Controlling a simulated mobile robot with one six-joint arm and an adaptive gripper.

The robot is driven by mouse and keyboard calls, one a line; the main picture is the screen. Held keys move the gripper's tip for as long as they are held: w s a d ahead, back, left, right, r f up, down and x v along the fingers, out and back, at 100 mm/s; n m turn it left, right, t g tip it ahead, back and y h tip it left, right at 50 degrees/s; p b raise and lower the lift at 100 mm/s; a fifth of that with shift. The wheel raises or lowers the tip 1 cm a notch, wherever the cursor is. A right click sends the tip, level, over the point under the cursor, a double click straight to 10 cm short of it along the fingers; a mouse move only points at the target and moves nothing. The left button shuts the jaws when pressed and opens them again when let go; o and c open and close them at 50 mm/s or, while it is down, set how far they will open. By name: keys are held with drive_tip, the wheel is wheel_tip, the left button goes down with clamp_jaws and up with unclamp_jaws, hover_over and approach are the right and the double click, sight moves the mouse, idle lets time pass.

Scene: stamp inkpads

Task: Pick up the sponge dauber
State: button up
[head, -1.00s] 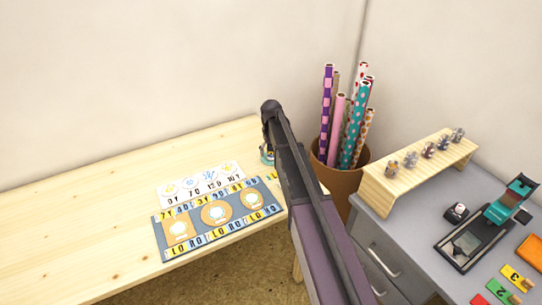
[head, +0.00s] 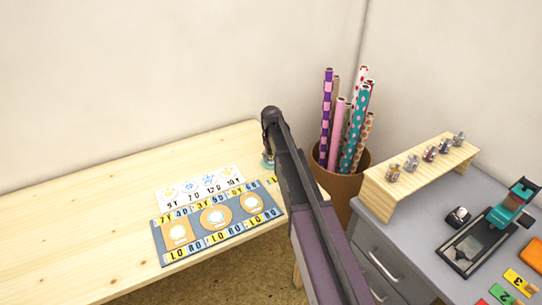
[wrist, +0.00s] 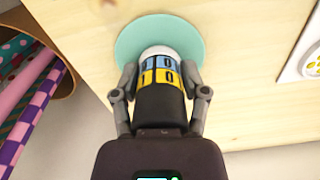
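The sponge dauber (wrist: 162,76) shows in the wrist view as a black upright body with yellow and blue number bands and a white end. It is in front of a round teal pad (wrist: 122,42). My gripper (wrist: 160,80) has one finger on each side of it, close against its sides, and looks shut on it. I cannot tell whether the white end touches the pad. In the head view my gripper (head: 268,144) is over the teal pad (head: 267,164) at the table's right end, where my arm hides most of the dauber.
A brown bin (head: 345,184) of paper rolls stands to the right, beside a grey drawer unit (head: 375,232) with a wooden riser (head: 385,200).

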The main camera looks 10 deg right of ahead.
drive_tip(key=c, duration=0.4)
drive_tip(key=shift+o, duration=0.2)
drive_tip(key=shift+r, duration=0.2)
wheel_tip(320, 180, up, 4)
drive_tip(key=p, duration=0.4)
drive_tip(key=shift+f, duration=0.1)
drive_tip(key=s, duration=0.5)
drive_tip(key=s+d, duration=0.1)
drive_tip(key=s, duration=0.4)
drive_tip(key=s+p, duration=0.1)
drive_tip(key=s, duration=0.5)
drive_tip(key=shift+d+r, duration=0.3)
drive_tip(key=shift+r, duration=0.1)
drive_tip(key=o, duration=0.4)
drive_tip(key=shift+c, duration=1.4)
